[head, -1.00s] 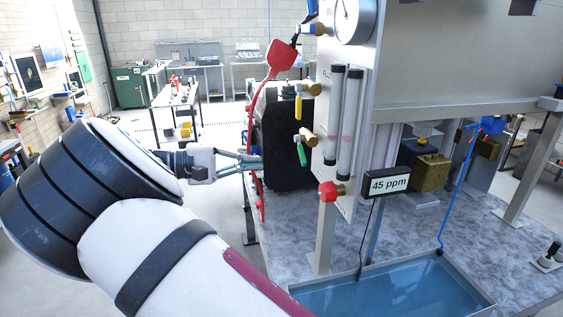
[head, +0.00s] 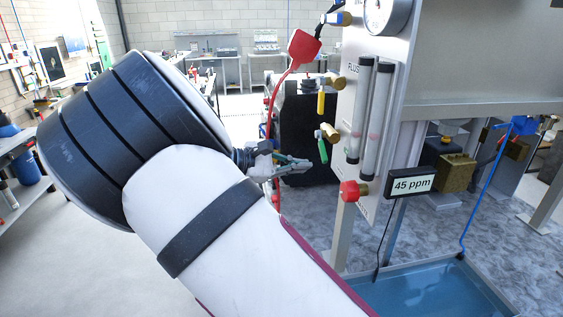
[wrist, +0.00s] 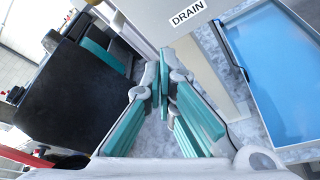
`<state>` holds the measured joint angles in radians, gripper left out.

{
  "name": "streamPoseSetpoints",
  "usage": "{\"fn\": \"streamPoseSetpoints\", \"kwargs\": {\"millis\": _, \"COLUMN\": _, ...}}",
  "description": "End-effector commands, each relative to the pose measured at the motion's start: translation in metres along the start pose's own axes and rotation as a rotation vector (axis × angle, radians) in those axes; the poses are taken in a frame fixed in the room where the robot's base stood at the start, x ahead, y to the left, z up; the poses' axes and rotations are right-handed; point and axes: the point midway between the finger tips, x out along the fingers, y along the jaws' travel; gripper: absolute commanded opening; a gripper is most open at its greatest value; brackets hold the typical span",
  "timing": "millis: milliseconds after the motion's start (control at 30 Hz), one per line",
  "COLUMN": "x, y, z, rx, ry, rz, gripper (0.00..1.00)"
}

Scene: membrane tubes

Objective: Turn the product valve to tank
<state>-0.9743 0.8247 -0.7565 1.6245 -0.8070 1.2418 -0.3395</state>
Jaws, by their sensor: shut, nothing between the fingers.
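The grey panel (head: 350,100) carries several brass valves. A yellow-handled valve (head: 321,102) and a green-handled valve (head: 323,150) have their handles hanging down. A valve with a red knob (head: 349,191) sits lower on the panel, and a blue-handled valve (head: 338,18) is at the top. I cannot tell which one is the product valve. My gripper (head: 304,164) is shut and empty, seen just left of and below the green handle; whether it touches anything is unclear. In the wrist view the fingers (wrist: 164,95) are together below a "DRAIN" label (wrist: 188,14).
A red paddle-ended line (head: 304,46) hangs left of the panel. A black tank (head: 300,140) stands behind my gripper. A blue water basin (head: 430,285), which also shows in the wrist view (wrist: 275,70), lies below. A meter (head: 411,185) reads 45 ppm.

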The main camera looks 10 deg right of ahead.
Motion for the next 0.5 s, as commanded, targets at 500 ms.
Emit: {"fn": "streamPoseSetpoints", "kwargs": {"millis": 500, "x": 0.004, "y": 0.0, "z": 0.038, "rx": 0.001, "ry": 0.0, "rz": 0.0, "gripper": 0.0}}
